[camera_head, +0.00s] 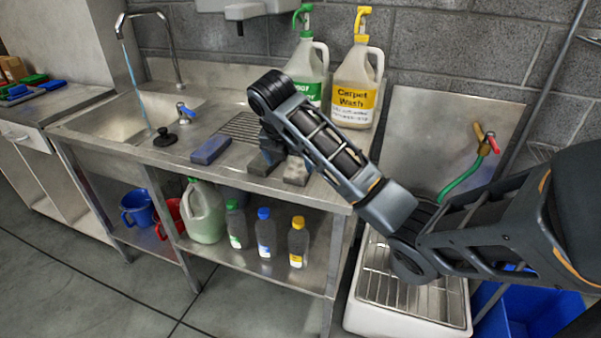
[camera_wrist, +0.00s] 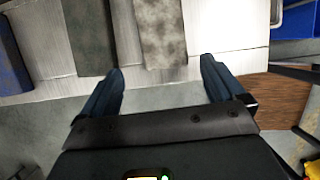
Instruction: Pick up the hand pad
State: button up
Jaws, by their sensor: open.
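Three flat block-shaped pads lie in a row on the steel counter by the sink, and I cannot tell by label which is the hand pad. The blue pad (camera_head: 210,149) is on the left, the dark grey pad (camera_head: 262,164) in the middle, and the mottled light grey pad (camera_head: 296,171) on the right. The wrist view also shows the blue pad (camera_wrist: 12,70), dark grey pad (camera_wrist: 88,35) and light grey pad (camera_wrist: 160,30). My gripper (camera_wrist: 161,66) is open and empty, its fingers either side of the light grey pad's near end. In the head view my arm mostly hides it.
Two large jugs, green-labelled (camera_head: 308,70) and yellow-labelled (camera_head: 357,85), stand behind the pads against the wall. The sink (camera_head: 130,118) with running water and a black plug (camera_head: 165,138) are left. Bottles (camera_head: 265,235) stand on the shelf below. A low basin with a grille (camera_head: 412,290) is right.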

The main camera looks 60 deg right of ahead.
aim_at(296, 172)
jog(key=shift+s+d+f, duration=0.1)
jog(key=shift+d+f, duration=0.25)
jog(key=shift+f, duration=0.3)
jog(key=shift+x, duration=2)
jog(key=shift+s+d, duration=0.15)
jog(key=c, duration=1.1)
